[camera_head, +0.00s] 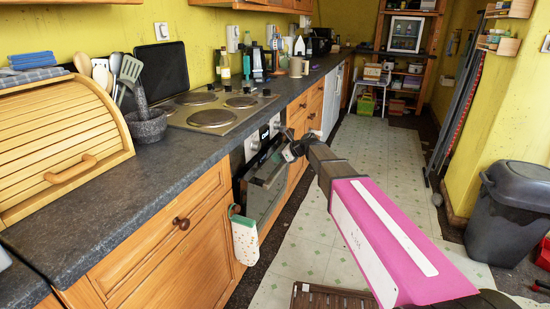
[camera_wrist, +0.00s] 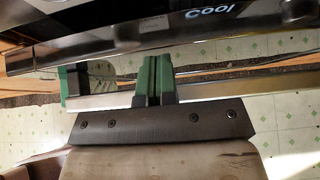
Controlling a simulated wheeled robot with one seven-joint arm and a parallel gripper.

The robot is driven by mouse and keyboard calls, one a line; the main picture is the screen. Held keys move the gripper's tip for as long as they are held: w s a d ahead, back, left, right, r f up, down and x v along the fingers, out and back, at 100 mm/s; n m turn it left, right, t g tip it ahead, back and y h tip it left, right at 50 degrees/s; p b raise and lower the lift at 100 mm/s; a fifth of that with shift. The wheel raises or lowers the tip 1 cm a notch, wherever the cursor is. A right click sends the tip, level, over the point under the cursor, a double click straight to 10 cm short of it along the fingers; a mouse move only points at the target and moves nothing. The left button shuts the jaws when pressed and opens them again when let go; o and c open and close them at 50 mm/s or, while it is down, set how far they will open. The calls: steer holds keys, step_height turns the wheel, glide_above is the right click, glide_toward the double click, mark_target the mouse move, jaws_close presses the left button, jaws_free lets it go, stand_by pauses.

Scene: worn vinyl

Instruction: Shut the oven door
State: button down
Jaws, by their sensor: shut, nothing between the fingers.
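The oven (camera_head: 262,138) is built in under the hob, with a control panel of knobs and a lit display. Its dark glass door (camera_head: 264,207) is below, close to upright; I cannot tell whether a gap remains at its top. My gripper (camera_head: 291,151) is at the door's upper right, in front of the panel, and partly hides it. In the wrist view, my green-padded fingers (camera_wrist: 153,78) are together with nothing between them. The oven panel (camera_wrist: 150,28) crosses the top of that view, and a pale metal bar (camera_wrist: 215,88) runs behind the fingers. Contact is unclear.
A spotted cloth (camera_head: 244,238) hangs left of the oven. A dark worktop (camera_head: 150,180) carries a bread bin (camera_head: 60,140), a mortar (camera_head: 146,125) and a hob (camera_head: 218,108). A grey bin (camera_head: 508,215) stands right. The tiled floor (camera_head: 365,150) between is mostly clear.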

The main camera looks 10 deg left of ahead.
steer(key=v, duration=1.1)
steer(key=shift+d+f, duration=0.15)
steer(key=shift+d, duration=0.1)
steer(key=c, duration=1.6)
jaws_free()
steer(key=shift+s+d, duration=0.15)
steer(key=shift+d, duration=0.05)
steer(key=shift+c, duration=0.2)
steer(key=o, duration=0.5)
steer(key=shift+d, duration=0.1)
steer(key=o, duration=0.3)
steer(key=shift+n, duration=0.3)
steer(key=w+f+n+t+y, duration=0.3)
steer(key=f+n+t+y, duration=0.2)
steer(key=f+n+t, duration=0.6)
steer(key=w+a, duration=0.2)
steer(key=w+a+n+g, duration=0.1)
steer(key=w+a, duration=0.1)
steer(key=a, duration=0.1)
steer(key=w+a+g, duration=0.1)
steer(key=w+a, duration=0.1)
steer(key=a, duration=0.1)
steer(key=shift+f, duration=0.25)
